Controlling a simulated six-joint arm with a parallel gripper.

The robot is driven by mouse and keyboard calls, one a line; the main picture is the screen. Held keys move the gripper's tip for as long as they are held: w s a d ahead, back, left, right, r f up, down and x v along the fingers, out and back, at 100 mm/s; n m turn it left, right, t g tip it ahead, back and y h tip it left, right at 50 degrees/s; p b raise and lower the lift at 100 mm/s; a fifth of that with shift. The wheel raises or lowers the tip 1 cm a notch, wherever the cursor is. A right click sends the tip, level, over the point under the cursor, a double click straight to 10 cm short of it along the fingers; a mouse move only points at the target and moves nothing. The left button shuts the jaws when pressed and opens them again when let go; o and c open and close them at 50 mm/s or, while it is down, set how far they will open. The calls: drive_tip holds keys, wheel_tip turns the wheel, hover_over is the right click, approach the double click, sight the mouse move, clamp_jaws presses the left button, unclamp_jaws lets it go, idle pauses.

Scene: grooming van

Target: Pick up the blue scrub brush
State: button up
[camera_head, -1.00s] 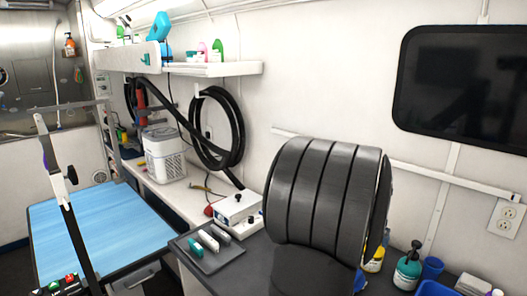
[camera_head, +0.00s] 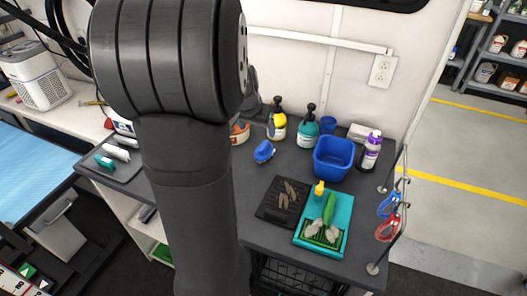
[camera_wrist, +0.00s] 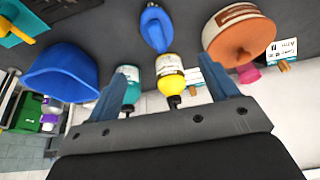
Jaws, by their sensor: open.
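The blue scrub brush (camera_head: 264,151) lies on the dark counter just right of my arm in the head view, in front of the yellow-labelled bottle. In the wrist view the brush (camera_wrist: 154,28) is at the top centre, beyond my fingertips. My gripper (camera_wrist: 164,68) is open and empty, with its two fingers spread and apart from the brush. In the head view my arm hides the gripper.
Pump bottles with yellow (camera_head: 277,125) and teal (camera_head: 308,130) labels stand behind the brush, and a brown-and-white pot (camera_wrist: 238,32) beside it. A blue tub (camera_head: 333,160), a black tray (camera_head: 281,202) and a teal tray (camera_head: 340,226) are to the right.

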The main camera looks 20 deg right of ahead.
sight(264, 145)
drive_tip(key=x, duration=0.8)
drive_tip(key=shift+x, duration=2.65)
drive_tip(key=shift+d, duration=0.2)
drive_tip(key=c, duration=1.2)
drive_tip(key=shift+r, duration=0.1)
